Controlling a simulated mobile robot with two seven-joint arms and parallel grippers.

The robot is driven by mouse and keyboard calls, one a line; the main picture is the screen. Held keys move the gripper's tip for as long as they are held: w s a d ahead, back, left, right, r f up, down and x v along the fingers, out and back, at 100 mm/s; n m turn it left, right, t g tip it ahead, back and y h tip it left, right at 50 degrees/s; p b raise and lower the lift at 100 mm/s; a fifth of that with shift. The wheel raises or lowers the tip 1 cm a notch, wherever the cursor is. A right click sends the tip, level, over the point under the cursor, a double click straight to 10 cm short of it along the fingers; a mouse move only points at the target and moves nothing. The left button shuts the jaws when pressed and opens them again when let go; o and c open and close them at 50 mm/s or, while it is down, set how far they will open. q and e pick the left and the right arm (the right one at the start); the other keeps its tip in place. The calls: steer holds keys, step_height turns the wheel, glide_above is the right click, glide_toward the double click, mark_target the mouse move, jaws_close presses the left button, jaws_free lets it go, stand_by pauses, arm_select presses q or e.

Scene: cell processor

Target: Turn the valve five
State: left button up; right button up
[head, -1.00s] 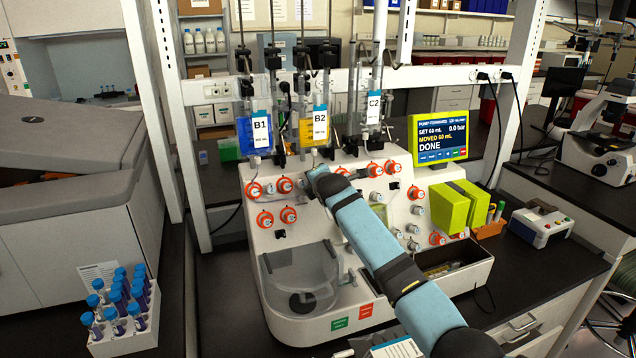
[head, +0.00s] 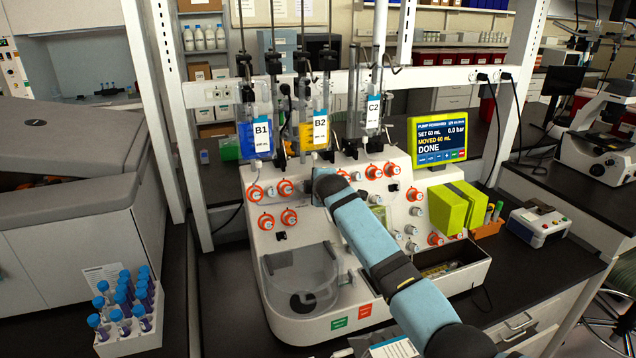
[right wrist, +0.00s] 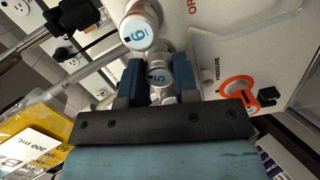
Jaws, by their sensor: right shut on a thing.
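My left gripper is in neither view.
Another numbered knob (right wrist: 138,33) is close beside the fingers, and an orange-ringed port (right wrist: 238,92) lies to the right. Bags B1 (head: 261,135) and B2 (head: 320,130) hang above. The screen (head: 438,140) reads DONE. A tube rack (head: 150,335) is at lower left.

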steer(key=shift+m, duration=0.6)
steer(key=o, duration=0.9)
steer(key=b+v, duration=0.1)
steer(key=v, duration=1.2)
steer(key=shift+s+d+r, duration=0.15)
steer(key=shift+s+r, duration=0.1)
steer(key=shift+s, duration=0.05)
steer(key=shift+f, duration=0.1)
